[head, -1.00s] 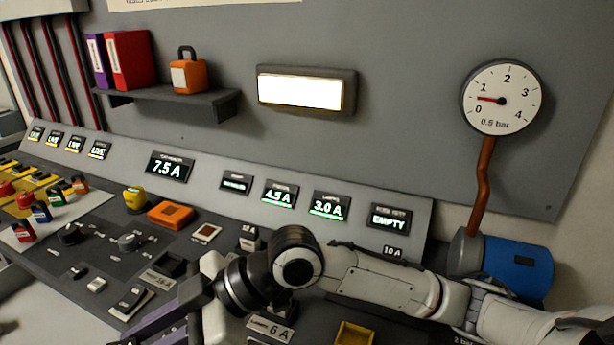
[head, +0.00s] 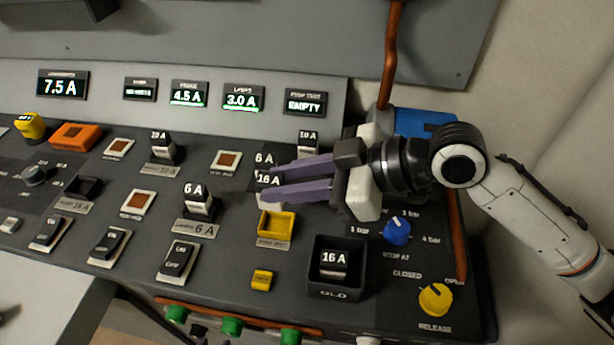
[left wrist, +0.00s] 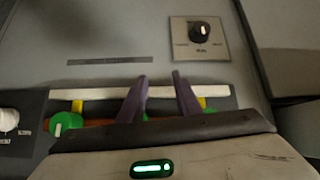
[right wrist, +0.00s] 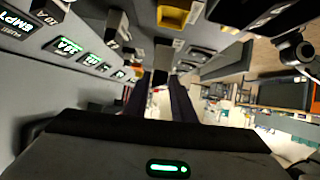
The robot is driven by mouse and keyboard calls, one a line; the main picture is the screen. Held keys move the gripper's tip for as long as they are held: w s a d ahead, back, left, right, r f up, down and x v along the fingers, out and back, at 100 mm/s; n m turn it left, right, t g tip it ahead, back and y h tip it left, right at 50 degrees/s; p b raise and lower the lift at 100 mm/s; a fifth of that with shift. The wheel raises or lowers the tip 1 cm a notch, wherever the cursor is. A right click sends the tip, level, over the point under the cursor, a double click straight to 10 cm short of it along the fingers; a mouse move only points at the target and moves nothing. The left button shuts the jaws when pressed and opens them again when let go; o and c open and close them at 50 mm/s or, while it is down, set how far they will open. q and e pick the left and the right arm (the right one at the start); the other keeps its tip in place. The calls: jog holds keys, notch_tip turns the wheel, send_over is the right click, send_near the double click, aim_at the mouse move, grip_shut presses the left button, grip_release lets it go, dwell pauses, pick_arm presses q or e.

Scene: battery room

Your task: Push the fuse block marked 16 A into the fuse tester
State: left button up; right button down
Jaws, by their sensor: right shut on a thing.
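My right gripper (head: 264,184) is shut on a dark fuse block marked 16 A (head: 268,179) with white lettering. In the head view the block shows just behind the yellow-rimmed fuse tester (head: 277,225), raised above the panel and apart from it. The tester's recess looks empty, and the fuse test display (head: 305,102) reads EMPTY. The tester also shows in the right wrist view (right wrist: 176,14), ahead of the fingers.
A second 16 A block (head: 334,262) lies in the black tray marked OLD (head: 336,290). A seated 6 A block (head: 198,197) stands left of the tester. A blue knob (head: 397,230) and a yellow release knob (head: 435,299) sit to the right. A small yellow button (head: 262,280) is in front.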

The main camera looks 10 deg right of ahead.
aim_at(284, 203)
notch_tip(284, 203, down, 5)
jog(key=b, duration=0.4)
jog(key=shift+b, duration=0.3)
jog(key=shift+f, duration=0.2)
jog(key=shift+d+f+b, duration=0.1)
jog(key=shift+b, duration=0.3)
jog(key=shift+p, duration=0.35)
jog(key=shift+p, duration=0.3)
jog(key=shift+f+b, duration=0.4)
jog(key=shift+f, duration=0.15)
dwell(0.6)
